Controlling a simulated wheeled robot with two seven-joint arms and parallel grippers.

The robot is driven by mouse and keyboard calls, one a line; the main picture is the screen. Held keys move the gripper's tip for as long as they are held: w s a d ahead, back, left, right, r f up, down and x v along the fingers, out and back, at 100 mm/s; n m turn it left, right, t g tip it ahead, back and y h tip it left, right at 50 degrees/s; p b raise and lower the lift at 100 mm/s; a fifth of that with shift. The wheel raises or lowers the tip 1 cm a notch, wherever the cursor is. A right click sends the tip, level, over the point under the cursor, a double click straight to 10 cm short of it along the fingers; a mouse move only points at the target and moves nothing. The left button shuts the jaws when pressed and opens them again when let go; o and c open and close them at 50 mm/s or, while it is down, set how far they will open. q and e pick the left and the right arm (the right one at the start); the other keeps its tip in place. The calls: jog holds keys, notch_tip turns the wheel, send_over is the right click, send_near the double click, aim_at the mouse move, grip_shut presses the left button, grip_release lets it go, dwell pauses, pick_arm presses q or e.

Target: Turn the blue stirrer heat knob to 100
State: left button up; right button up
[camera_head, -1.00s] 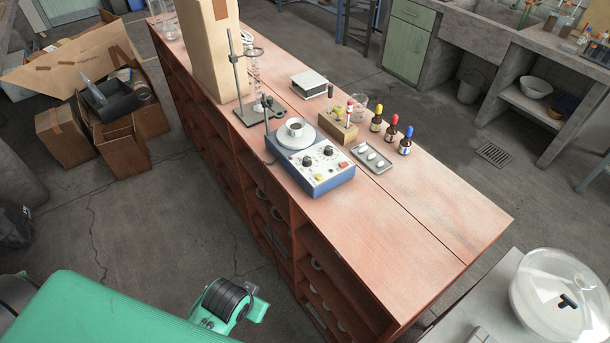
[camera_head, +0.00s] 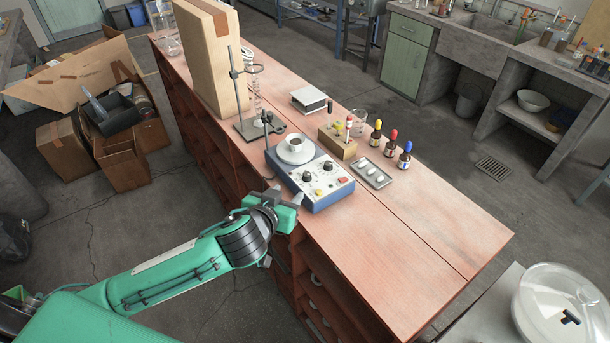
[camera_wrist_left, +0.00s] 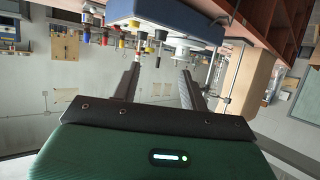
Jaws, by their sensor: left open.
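The blue stirrer (camera_head: 325,197) stands on the wooden bench, with a white round plate on top and a white cup (camera_head: 296,143) on that. Its sloped white panel carries two dark knobs, one nearer the left (camera_head: 307,177) and one farther right (camera_head: 328,166). Their labels are too small to read. My left gripper (camera_head: 287,195) is open and empty at the bench's near edge, left of and apart from the stirrer's front. In the left wrist view its two fingers (camera_wrist_left: 160,84) are spread, with the inverted blue stirrer (camera_wrist_left: 165,14) beyond them. My right gripper is not in view.
On the bench (camera_head: 410,225) a retort stand (camera_head: 238,95) and tall carton (camera_head: 211,60) stand behind the stirrer. A wooden vial block (camera_head: 337,145), pill tray (camera_head: 372,173) and dropper bottles (camera_head: 404,158) stand to its right. The bench's front right is clear.

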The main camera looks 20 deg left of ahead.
aim_at(306, 175)
pick_arm(q)
jog(key=p+x, duration=0.2)
jog(key=x, duration=0.9)
jog(key=shift+w+f, duration=0.15)
jog(key=shift+w, duration=0.15)
jog(key=shift+p+x, duration=0.35)
jog(key=shift+x, duration=0.55)
jog(key=shift+f, duration=0.1)
jog(key=shift+c, duration=0.4)
grip_shut()
